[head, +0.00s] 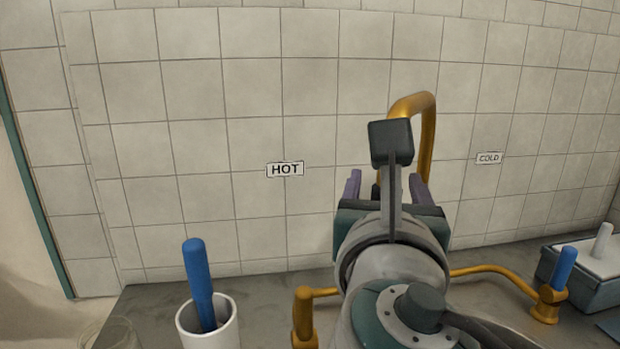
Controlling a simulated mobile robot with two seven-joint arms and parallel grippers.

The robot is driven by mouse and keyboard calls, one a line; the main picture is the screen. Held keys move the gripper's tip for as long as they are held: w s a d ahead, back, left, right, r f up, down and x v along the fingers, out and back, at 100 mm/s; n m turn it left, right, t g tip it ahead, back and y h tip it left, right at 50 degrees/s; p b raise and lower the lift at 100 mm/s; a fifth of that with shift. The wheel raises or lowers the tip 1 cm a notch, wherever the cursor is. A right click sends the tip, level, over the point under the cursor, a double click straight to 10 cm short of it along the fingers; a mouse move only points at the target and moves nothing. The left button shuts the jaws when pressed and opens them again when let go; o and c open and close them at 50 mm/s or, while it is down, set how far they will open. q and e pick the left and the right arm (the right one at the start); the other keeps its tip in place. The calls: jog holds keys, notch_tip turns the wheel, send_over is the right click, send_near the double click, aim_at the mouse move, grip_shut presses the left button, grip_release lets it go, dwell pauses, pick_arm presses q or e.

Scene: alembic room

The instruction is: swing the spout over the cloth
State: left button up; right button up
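The spout (427,125) is a bent brass pipe that rises in front of the tiled wall, right of centre. My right gripper (386,186) is in front of its lower part, with its two purple fingers spread apart. A sliver of brass shows between the fingers, but my wrist hides the spout's base and whether the fingers touch it. The spout's left end is partly behind the dark block on my gripper. I cannot make out a cloth for sure. My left gripper is out of view.
Brass pipes run to a left valve (304,316) and a right valve (546,304) with a blue handle (564,267). A white cup (208,326) holds a blue-handled tool (198,280). A grey box (585,285) stands right. HOT (285,169) and COLD (489,158) labels mark the wall.

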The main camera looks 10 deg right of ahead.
jog(key=shift+w+d, duration=0.1)
jog(key=shift+w, duration=0.15)
grip_shut()
dwell(0.4)
dwell(0.9)
